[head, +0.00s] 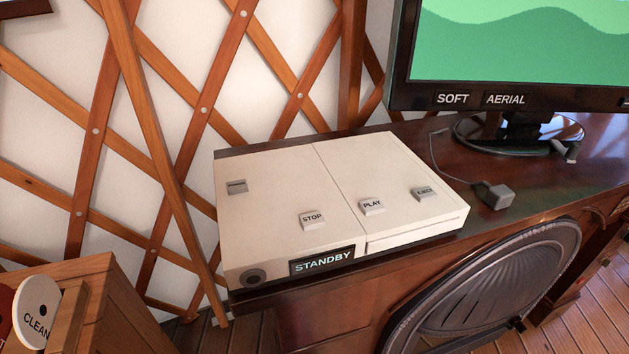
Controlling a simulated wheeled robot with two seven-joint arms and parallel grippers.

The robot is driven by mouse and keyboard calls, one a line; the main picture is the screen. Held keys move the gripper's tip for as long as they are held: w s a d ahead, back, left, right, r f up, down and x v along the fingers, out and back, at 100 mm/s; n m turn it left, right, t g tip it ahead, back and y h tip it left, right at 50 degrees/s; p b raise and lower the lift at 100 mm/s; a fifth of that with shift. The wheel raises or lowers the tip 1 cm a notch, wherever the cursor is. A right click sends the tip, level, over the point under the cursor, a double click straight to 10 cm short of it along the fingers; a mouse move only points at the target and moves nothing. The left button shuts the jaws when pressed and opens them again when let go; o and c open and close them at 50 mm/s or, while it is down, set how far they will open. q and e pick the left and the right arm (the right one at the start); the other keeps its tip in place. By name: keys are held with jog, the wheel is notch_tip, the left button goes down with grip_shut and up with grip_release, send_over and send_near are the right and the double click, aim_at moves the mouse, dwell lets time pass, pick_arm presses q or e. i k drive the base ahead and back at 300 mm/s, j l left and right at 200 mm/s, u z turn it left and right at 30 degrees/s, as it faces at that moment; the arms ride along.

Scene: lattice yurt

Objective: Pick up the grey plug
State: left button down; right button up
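The grey plug (495,195) is a small grey block lying on the dark wooden cabinet top (530,172), near its front edge. A thin dark cable (438,150) runs from it back and to the left along the cabinet top. The plug lies just right of the cream player (345,200) and in front of the screen's stand. Nothing covers it. Neither of my grippers shows in the head view.
The cream player has STOP, PLAY and EJECT buttons and a STANDBY display. A screen (520,50) on a glossy black stand (518,130) stands behind the plug. A dark round ribbed object (490,285) is below the cabinet's front edge. A wooden box (85,300) is at lower left.

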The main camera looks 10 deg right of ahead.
aim_at(499, 197)
jog(key=k+l+z, duration=0.2)
jog(key=z, duration=1.05)
jog(key=k+j+u, duration=0.1)
jog(key=j+u, duration=0.15)
jog(key=u, duration=0.25)
jog(key=j+u, duration=0.25)
jog(key=u, duration=0.25)
jog(key=z, duration=1.25)
jog(key=i+l+u, duration=0.45)
jog(key=l, duration=0.2)
jog(key=i+l+u, duration=0.1)
jog(key=l+u, duration=0.15)
jog(key=i+l+u, duration=0.1)
jog(key=l+u, duration=0.15)
jog(key=l, duration=0.25)
